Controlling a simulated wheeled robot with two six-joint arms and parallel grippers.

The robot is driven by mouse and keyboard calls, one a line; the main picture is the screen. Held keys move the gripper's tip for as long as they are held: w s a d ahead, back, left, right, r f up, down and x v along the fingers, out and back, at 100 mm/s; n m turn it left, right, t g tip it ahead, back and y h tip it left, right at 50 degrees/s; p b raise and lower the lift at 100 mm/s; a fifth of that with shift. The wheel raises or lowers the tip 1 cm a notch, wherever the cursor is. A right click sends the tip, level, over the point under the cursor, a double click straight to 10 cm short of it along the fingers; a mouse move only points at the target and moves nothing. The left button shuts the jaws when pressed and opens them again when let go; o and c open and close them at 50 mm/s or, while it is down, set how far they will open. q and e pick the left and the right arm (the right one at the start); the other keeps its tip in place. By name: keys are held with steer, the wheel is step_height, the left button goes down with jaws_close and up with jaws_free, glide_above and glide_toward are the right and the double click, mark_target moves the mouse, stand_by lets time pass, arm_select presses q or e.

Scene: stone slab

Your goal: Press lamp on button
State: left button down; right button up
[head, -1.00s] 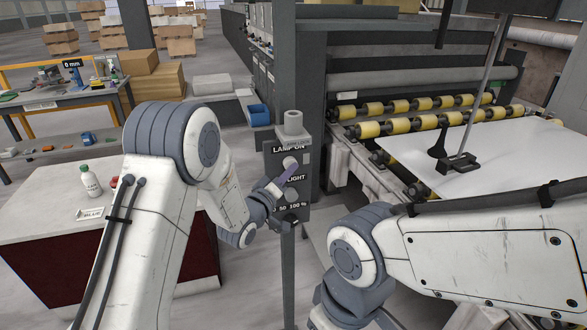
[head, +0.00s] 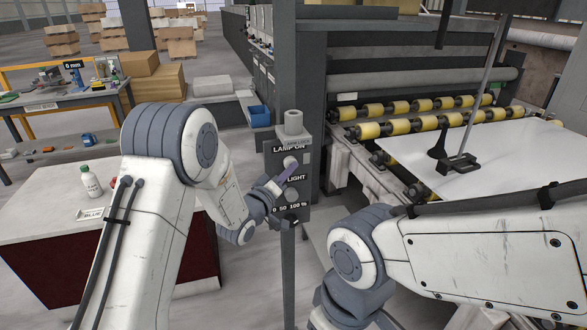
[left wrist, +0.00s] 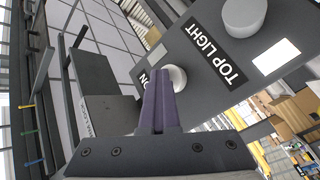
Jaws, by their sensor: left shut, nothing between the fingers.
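The grey control panel (head: 272,165) stands on a post near the middle of the head view. Its "LAMP ON" label (head: 288,148) is at the top, with a round pale lamp button (head: 290,161) just below. My left gripper (head: 289,172) has its slim purple fingers shut and empty, pointing at the panel just under that button. In the left wrist view, the shut fingers (left wrist: 160,78) overlap the left edge of the white button (left wrist: 177,77); I cannot tell whether they touch it. My right gripper is out of view.
Below are a "TOP LIGHT" label (left wrist: 214,62), partly covered in the head view, and a knob (left wrist: 244,14) over a "0 50 100 %" scale (head: 290,208). The roller machine (head: 420,105) stands right. A table with a white bottle (head: 91,181) stands left.

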arm_select(q)
steer(key=shift+w+a+r+y, duration=0.1)
steer(key=shift+w+a+y, duration=0.25)
steer(key=shift+a, duration=0.1)
steer(key=shift+s+b, duration=0.1)
steer(key=shift+b, duration=0.2)
steer(key=s+d+b, duration=0.1)
steer(key=s+d, duration=0.1)
steer(key=s, duration=0.3)
steer(key=shift+s+f, duration=0.2)
steer(key=shift+s, duration=0.15)
steer(key=shift+d, duration=0.1)
